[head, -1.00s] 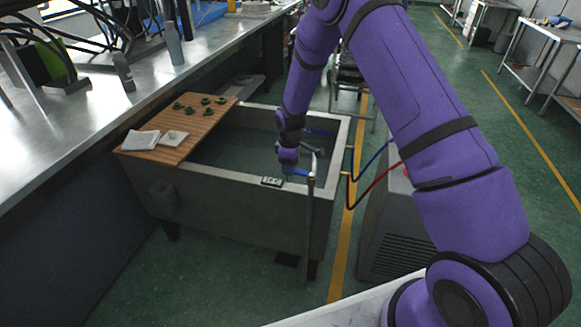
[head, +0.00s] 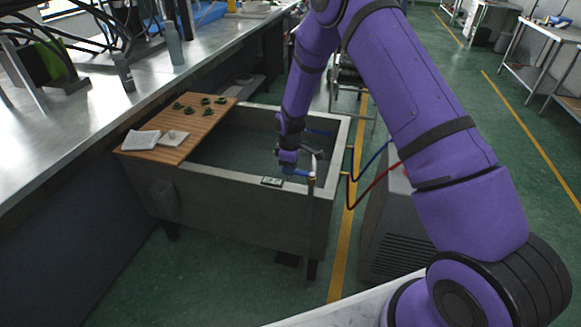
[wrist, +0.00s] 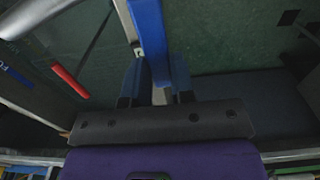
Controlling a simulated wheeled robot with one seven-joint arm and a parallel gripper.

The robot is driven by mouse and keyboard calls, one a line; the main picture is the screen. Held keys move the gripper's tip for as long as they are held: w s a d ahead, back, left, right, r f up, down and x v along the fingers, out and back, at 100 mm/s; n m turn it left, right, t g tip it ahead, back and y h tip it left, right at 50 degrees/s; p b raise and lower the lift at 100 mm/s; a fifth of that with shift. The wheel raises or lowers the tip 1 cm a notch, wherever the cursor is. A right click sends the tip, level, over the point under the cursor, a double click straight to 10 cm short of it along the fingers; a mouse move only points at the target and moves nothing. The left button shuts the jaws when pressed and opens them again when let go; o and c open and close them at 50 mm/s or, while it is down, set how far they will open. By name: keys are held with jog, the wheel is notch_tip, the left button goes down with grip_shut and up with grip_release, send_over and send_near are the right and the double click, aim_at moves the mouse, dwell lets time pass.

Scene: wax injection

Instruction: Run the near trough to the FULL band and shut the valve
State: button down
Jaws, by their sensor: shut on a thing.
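The grey trough (head: 222,190) stands below the bench, with dark water (head: 235,145) inside; I cannot read its level against a band. A standpipe (head: 310,215) rises at its near right side, with a blue valve lever (head: 299,172) at the top. My gripper (head: 287,165) is at the lever. In the wrist view the blue lever (wrist: 147,35) runs between the two fingers of my gripper (wrist: 158,78), which is shut on it. A red strip (wrist: 70,80) and a blue marking with partly visible letters (wrist: 15,75) show at the left.
A wooden board (head: 190,135) with small green pieces and a white cloth (head: 140,139) covers the trough's left part. A small display (head: 271,182) sits on the near rim. Blue and red hoses run to a grey machine (head: 395,235) at right.

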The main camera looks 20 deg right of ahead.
jog(key=s+d+n, duration=0.1)
jog(key=s+n, duration=0.8)
jog(key=n, duration=0.6)
jog(key=shift+s+d+n, duration=0.15)
jog(key=shift+s+n, duration=0.05)
jog(key=shift+n, duration=0.2)
dwell(0.4)
jog(key=c, duration=1)
grip_release()
jog(key=shift+o, duration=0.2)
notch_tip(320, 180, up, 11)
jog(key=shift+f, duration=0.1)
